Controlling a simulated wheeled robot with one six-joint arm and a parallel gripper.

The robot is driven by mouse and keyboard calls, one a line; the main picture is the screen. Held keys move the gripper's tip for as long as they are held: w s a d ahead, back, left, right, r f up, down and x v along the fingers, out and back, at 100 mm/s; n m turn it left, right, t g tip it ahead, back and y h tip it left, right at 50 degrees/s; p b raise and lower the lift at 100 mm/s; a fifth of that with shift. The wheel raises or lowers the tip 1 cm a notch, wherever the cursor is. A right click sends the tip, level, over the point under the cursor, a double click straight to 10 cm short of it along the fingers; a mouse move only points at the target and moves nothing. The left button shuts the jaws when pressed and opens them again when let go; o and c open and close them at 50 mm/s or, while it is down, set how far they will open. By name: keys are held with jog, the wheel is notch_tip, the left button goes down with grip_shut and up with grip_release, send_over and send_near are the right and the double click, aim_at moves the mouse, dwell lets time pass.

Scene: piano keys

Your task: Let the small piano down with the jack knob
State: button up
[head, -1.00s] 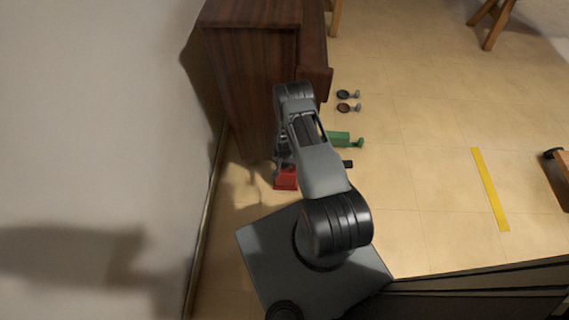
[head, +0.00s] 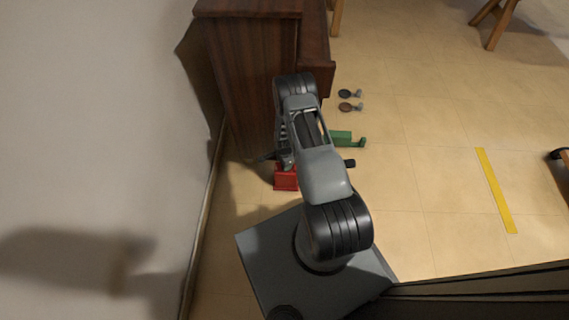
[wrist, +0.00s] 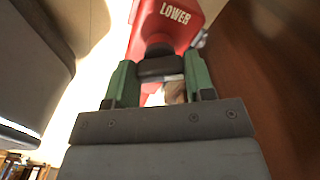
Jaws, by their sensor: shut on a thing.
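The small piano (head: 250,75) is a dark brown wooden cabinet at the top, left of centre, in the head view. A red jack (head: 286,181) stands at its near end, partly hidden by my arm. In the wrist view the red jack body (wrist: 180,22) carries the white word LOWER. My gripper (wrist: 160,82) has green fingers, shut on the dark jack knob (wrist: 160,66) in front of the red body. In the head view my arm hides the knob and the fingertips.
A green piece (head: 348,139) lies on the floor right of the jack. Two small casters (head: 350,93) lie beyond it. A yellow strip (head: 495,190) marks the floor at right. The wall (head: 100,130) is close on the left. The middle floor is clear.

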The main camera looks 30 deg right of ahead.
jog(key=m+b, duration=0.1)
jog(key=m, duration=0.5)
jog(key=shift+s+d+m, duration=0.1)
jog(key=shift+m, duration=0.2)
dwell(0.5)
jog(key=o, duration=0.9)
jog(key=shift+r, duration=0.15)
notch_tip(320, 180, up, 14)
jog(key=p, duration=0.4)
jog(key=shift+f+p, duration=0.2)
jog(key=shift+p, duration=0.1)
